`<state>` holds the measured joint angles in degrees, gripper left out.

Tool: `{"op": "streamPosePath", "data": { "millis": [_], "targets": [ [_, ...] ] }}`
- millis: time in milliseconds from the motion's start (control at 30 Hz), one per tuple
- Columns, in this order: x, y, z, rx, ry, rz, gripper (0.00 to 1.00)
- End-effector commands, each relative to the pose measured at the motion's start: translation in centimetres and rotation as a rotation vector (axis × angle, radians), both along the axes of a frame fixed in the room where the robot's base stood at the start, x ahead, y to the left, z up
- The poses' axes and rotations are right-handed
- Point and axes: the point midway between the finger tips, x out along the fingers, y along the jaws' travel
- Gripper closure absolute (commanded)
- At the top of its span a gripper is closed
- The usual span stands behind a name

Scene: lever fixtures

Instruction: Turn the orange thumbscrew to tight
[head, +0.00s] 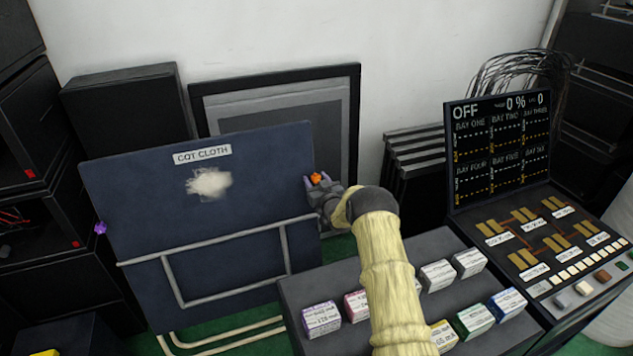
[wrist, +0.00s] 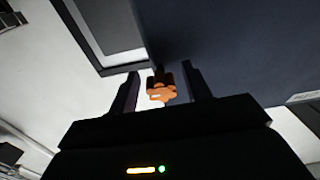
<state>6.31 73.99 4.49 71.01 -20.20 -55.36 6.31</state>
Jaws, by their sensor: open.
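The orange thumbscrew (head: 317,178) sits at the right edge of the dark blue panel (head: 130,215) labelled "CQT CLOTH". It also shows in the wrist view (wrist: 161,90), a lobed knob on a dark stem. My gripper (head: 318,187) is at the thumbscrew, reaching from below right in the head view. In the wrist view my gripper (wrist: 160,88) is open, with one finger on each side of the thumbscrew. Gaps show between the knob and both fingers. A purple knob (head: 101,228) sits at the panel's left edge.
A grey bar frame (head: 225,243) crosses the panel's lower front. A tray (head: 292,290) with several coloured boxes stands below my arm. A console (head: 530,240) with a display reading "OFF" stands at right. A framed board (head: 356,110) leans behind the panel.

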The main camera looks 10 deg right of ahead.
Motion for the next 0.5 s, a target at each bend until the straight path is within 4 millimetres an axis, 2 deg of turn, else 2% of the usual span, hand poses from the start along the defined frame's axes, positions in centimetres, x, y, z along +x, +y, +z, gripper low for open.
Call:
{"op": "streamPosePath", "data": {
  "millis": [167, 400, 500],
  "targets": [
    [-0.01, 0.01, 0.01, 0.000, 0.000, 0.000, 0.51],
    [-0.03, -0.01, 0.02, 0.000, 0.000, 0.000, 0.96],
    [-0.03, -0.02, 0.02, 0.000, -0.001, 0.000, 0.96]
  ]
}}
